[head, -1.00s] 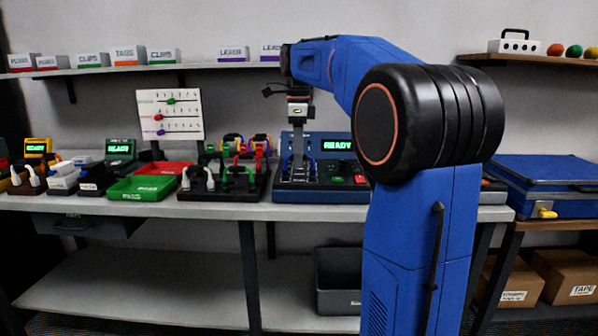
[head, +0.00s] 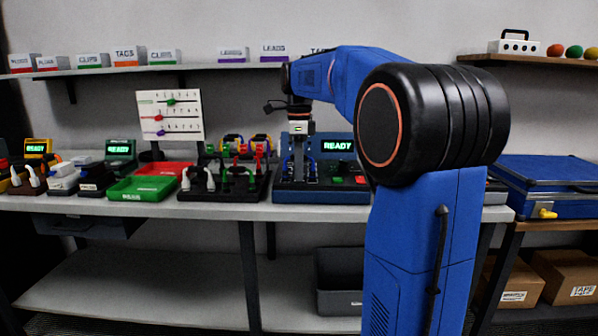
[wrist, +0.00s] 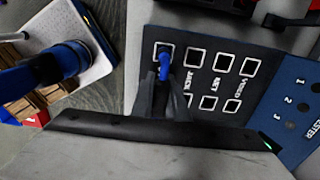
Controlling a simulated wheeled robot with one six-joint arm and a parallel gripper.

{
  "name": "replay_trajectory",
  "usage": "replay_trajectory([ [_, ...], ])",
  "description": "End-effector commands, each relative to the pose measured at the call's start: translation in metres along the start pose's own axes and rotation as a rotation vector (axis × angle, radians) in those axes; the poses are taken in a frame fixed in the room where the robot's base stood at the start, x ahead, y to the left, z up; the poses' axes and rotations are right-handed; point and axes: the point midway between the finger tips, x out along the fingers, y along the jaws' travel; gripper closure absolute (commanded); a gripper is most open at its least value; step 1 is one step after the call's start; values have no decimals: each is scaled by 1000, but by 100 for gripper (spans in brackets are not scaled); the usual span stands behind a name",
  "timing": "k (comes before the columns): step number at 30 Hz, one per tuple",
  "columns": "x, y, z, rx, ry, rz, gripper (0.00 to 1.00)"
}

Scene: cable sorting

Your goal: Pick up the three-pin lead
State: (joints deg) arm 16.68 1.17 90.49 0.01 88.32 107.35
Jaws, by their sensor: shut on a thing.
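My gripper (wrist: 160,98) is shut on a blue lead end (wrist: 164,64) in the wrist view. The blue end sits at the first square opening of a grey panel marked with white squares; whether it is in the opening or just over it I cannot tell. Its pins are hidden, so I cannot tell if it is the three-pin lead. In the head view my gripper (head: 299,165) is low over the left part of the blue tester (head: 320,196), whose screen reads READY. White plugs (head: 186,181) stand on the black rack to its left.
The black rack (head: 225,195) with coloured leads stands left of the tester. Green (head: 140,190) and red (head: 165,168) trays lie further left. A blue case (head: 545,180) stands on the right. In the wrist view a blue cylinder (wrist: 55,65) is at left.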

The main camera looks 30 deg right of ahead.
Motion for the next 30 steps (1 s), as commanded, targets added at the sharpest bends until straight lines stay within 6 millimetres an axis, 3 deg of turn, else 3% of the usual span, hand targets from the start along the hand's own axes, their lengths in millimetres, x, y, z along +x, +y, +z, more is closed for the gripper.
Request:
replay_trajectory([
  [7,-13,-1,0,0,-1,-2,100],
  [21,-89,-1,0,0,0,-2,100],
  [30,-108,0,0,0,0,0,100],
])
